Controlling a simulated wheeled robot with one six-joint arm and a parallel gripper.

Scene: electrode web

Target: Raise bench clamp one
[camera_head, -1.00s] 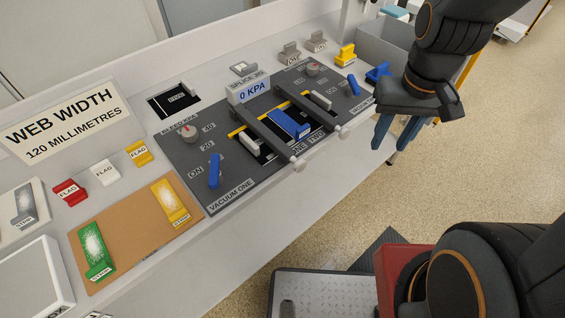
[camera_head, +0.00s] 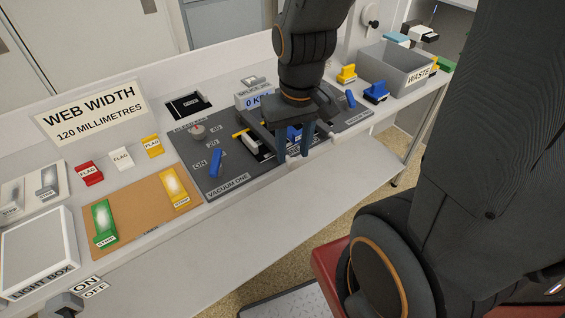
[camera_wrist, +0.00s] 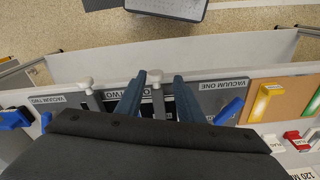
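Two dark clamp bars with pale end knobs lie across the grey panel (camera_head: 228,178). The clamp on the VACUUM ONE side, which I take as bench clamp one, has its pale knob (camera_head: 294,162) at the panel's front edge. In the wrist view this knob (camera_wrist: 157,82) shows between my two blue fingers, with a gap on each side. My gripper (camera_head: 293,150) points down over the front edge and is open. The other clamp's knob (camera_wrist: 86,83) is outside the fingers. My wrist hides much of both bars.
A blue lever (camera_head: 216,163) stands left of the clamps by VACUUM ONE. A 0 KPA display (camera_head: 252,101) is behind. A brown board (camera_head: 145,212) with green and yellow strips lies left. A grey waste bin (camera_head: 397,70) stands at the right.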

